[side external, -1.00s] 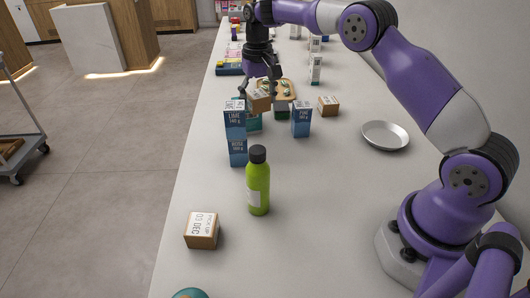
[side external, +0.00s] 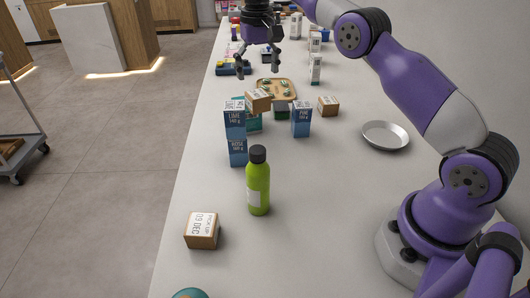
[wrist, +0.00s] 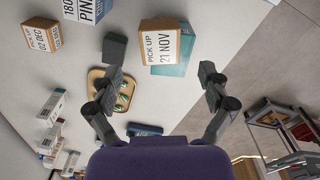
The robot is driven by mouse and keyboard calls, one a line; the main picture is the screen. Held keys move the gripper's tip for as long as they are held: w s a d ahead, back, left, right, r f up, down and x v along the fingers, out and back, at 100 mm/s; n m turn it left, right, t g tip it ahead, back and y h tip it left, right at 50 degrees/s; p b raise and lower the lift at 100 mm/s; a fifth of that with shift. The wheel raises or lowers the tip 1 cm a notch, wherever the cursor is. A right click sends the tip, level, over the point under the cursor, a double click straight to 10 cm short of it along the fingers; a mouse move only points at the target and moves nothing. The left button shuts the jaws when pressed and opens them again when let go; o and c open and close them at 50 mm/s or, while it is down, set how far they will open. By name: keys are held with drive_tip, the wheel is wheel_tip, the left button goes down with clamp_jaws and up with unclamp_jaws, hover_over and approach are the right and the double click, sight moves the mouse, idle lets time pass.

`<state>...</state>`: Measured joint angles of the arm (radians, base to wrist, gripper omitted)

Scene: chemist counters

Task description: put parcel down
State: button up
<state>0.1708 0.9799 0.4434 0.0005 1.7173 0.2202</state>
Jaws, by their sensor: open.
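A brown cardboard parcel (side external: 258,102) with a white label sits on top of a teal box (side external: 254,123), behind the stacked blue boxes. In the wrist view the parcel (wrist: 166,43) reads "PICK UP 21 NOV", and part of the teal box (wrist: 178,69) shows from under it. My gripper (side external: 260,68) is open and empty, above and beyond the parcel, apart from it. In the wrist view its spread fingers (wrist: 160,80) have nothing between them that they touch.
Nearby stand stacked blue boxes (side external: 236,135), a blue PINE box (side external: 301,119), a dark green box (side external: 281,112), another parcel (side external: 328,106) and a wooden tray (side external: 288,84). A green bottle (side external: 258,185) and a third parcel (side external: 202,231) are nearer. A metal plate (side external: 385,135) lies right.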

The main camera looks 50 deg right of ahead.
drive_tip(key=s+a+r+n+t, duration=0.2)
drive_tip(key=s+a+r+t, duration=0.15)
drive_tip(key=s+r, duration=0.5)
drive_tip(key=s+a+f+n+t, duration=0.1)
drive_tip(key=s+a+f, duration=0.1)
drive_tip(key=s, duration=0.5)
drive_tip(key=s+a+f+n+t, duration=0.1)
drive_tip(key=s+f, duration=0.3)
drive_tip(key=s, duration=0.4)
drive_tip(key=shift+s+a+f+n, duration=0.2)
drive_tip(key=shift+a+f+n, duration=0.1)
drive_tip(key=shift+a, duration=0.25)
drive_tip(key=shift+o, duration=0.5)
